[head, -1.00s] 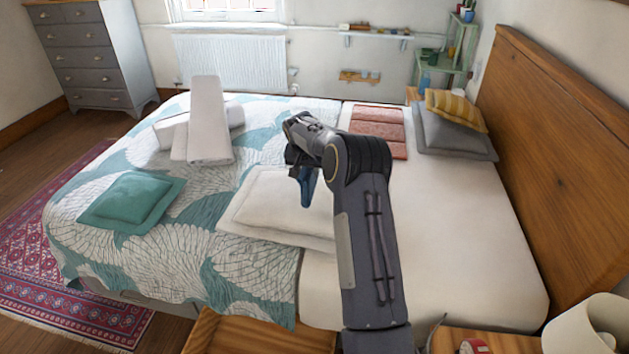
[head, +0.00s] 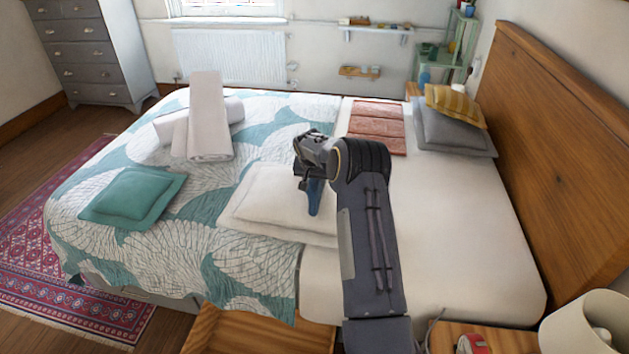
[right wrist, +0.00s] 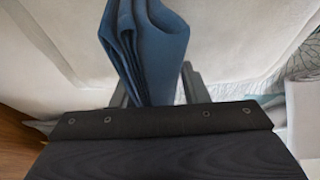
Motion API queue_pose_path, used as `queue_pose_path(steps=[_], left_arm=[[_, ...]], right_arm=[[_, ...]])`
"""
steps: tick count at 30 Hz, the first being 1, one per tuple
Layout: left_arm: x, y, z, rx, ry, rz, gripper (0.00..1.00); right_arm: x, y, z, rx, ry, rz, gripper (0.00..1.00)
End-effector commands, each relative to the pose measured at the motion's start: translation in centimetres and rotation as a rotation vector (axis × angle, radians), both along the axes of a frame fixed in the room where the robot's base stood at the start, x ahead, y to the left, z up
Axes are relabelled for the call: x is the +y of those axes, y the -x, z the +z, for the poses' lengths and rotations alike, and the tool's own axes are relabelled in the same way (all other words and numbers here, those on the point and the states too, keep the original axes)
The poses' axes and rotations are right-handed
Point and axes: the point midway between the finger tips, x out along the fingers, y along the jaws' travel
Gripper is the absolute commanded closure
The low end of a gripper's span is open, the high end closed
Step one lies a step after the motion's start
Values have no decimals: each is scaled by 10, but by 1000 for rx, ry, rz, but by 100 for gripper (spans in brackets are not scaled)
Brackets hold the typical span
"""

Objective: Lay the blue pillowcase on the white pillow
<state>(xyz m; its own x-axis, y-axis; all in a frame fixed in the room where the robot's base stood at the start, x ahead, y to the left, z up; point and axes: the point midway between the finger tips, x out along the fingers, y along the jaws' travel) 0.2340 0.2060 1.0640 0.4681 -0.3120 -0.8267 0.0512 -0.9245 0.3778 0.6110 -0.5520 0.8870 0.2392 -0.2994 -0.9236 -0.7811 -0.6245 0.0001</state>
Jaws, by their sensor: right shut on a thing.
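The blue pillowcase (head: 315,196) hangs folded from my right gripper (head: 312,180), which is shut on it. In the right wrist view the bunched blue pillowcase (right wrist: 147,45) sits between the fingers of the gripper (right wrist: 150,90). The white pillow (head: 268,199) lies on the bed, partly over the patterned cover. The pillowcase hangs over the right part of the white pillow in the head view; whether it touches the pillow I cannot tell. My arm hides the pillow's right end. The white pillow (right wrist: 235,40) also fills much of the wrist view. My left gripper is not in view.
A teal cushion (head: 132,198) lies at the left of the bed. Rolled white towels (head: 207,120) lie behind it. Folded pink cloth (head: 377,128) and grey and yellow cushions (head: 452,134) are at the back right. The wooden headboard (head: 560,150) stands on the right.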

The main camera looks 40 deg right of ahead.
Motion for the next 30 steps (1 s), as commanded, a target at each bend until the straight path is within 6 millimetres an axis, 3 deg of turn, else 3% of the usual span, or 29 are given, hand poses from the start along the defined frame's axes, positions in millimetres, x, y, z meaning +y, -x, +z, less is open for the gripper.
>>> queue_pose_path(steps=[1,6,18,30], left_arm=[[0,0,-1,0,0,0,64],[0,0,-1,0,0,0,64],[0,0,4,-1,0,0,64],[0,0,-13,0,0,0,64]], right_arm=[[0,0,-1,-1,1,0,57],[0,0,0,0,0,0,38],[2,0,10,-3,0,1,38],[26,21,85,-4,2,1,38]])
